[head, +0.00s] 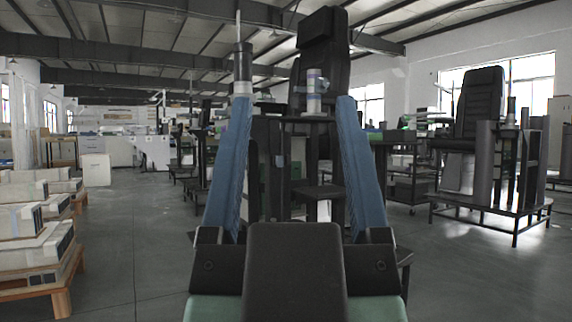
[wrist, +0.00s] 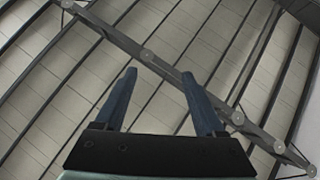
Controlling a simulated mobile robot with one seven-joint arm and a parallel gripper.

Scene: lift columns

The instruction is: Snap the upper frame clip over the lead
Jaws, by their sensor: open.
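My gripper (head: 293,98) stands in the foreground of the head view, its two blue fingers pointing up and spread wide apart. It is open, with nothing seen between the fingers. In the wrist view my gripper (wrist: 158,73) also shows open and empty against the ceiling. A black chair-like unit (head: 325,62) stands behind the fingers, with a pale banded cylinder (head: 314,92) in front of it. A thin upright rod (head: 242,62) with a dark middle rises at the left fingertip; I cannot tell whether they touch. I cannot make out the upper frame clip or the lead.
Pallets of stacked pale boxes (head: 35,245) are at the left. Grey floor (head: 140,235) is open at the left. The wrist view shows only roof beams (wrist: 165,68) beyond my gripper.

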